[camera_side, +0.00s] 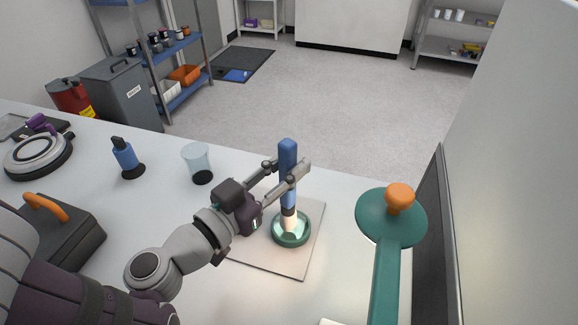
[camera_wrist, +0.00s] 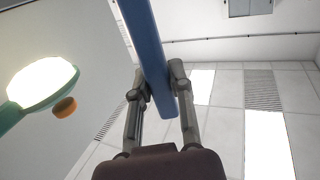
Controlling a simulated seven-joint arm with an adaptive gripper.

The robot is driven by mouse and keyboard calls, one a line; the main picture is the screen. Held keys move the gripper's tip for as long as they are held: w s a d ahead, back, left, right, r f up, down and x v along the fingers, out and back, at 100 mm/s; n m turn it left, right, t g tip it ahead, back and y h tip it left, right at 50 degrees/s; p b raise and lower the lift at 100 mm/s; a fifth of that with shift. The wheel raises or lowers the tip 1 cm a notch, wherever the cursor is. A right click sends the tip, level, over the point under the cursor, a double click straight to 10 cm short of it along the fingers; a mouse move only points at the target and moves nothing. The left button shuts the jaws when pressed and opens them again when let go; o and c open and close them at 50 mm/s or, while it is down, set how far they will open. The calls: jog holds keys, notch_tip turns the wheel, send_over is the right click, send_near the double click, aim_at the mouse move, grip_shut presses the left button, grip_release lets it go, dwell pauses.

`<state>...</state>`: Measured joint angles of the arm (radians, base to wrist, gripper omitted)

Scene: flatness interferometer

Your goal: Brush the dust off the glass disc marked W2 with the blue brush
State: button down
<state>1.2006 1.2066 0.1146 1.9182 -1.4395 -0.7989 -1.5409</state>
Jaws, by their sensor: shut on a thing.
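My gripper (camera_side: 294,175) is shut on the blue brush (camera_side: 288,155), which stands nearly upright with its pale bristles down. The bristles are over the glass disc (camera_side: 278,239), a round piece with a green rim, and look to be at or very near its face. I cannot tell if they touch. No W2 mark or dust can be read at this size. In the wrist view, the blue handle (camera_wrist: 146,40) runs between the fingers of my gripper (camera_wrist: 160,80); the disc is not in that view.
The disc lies on a beige mat (camera_side: 303,262). A green lamp (camera_side: 375,215) with an orange knob stands close on the right. A clear cup (camera_side: 196,158), a blue bottle (camera_side: 124,155), a black case (camera_side: 75,235) and a ringed device (camera_side: 38,153) are to the left.

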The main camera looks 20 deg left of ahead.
aim_at(287, 142)
jog(key=shift+r, duration=3.05)
